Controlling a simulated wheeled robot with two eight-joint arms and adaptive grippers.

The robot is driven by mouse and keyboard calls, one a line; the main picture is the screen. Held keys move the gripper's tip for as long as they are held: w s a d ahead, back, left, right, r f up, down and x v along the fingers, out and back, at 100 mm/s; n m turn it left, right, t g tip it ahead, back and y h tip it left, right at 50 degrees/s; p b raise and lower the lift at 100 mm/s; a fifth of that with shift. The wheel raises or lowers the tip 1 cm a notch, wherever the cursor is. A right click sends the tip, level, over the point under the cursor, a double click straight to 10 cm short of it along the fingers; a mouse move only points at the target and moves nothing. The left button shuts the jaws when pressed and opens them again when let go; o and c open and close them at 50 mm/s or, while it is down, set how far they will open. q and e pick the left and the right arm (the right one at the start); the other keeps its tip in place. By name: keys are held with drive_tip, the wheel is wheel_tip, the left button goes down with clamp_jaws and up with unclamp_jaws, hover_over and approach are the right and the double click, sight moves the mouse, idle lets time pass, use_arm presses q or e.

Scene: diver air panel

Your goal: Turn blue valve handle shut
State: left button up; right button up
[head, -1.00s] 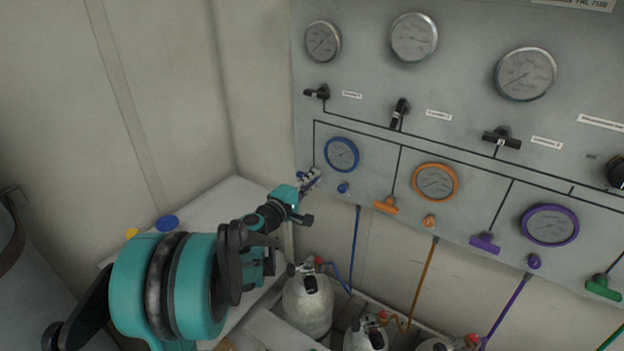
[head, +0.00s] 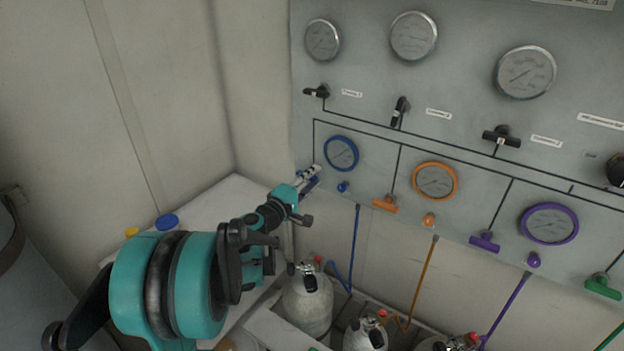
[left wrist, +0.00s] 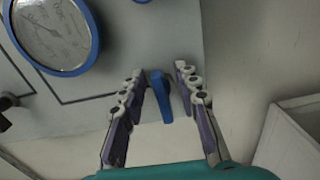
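The blue valve handle (left wrist: 161,96) shows in the left wrist view as a short blue lever on the grey panel. It lies between the two fingers of my left gripper (left wrist: 159,82) and runs roughly along them. A gap shows on each side, so the gripper is open around the handle. In the head view, my left gripper (head: 309,180) is at the panel's lower left edge, left of the small blue knob. The fingers hide most of the handle there. My right gripper is in neither view.
The blue-rimmed gauge (head: 341,153) is just above and right of my left gripper. The small blue knob (head: 343,187) is close on its right. An orange handle (head: 385,204) and a purple handle (head: 485,241) are farther right. Gas cylinders (head: 308,302) stand below the panel.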

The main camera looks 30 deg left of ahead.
use_arm(q)
drive_tip(key=s, duration=1.2)
drive_tip(key=shift+a, duration=0.45)
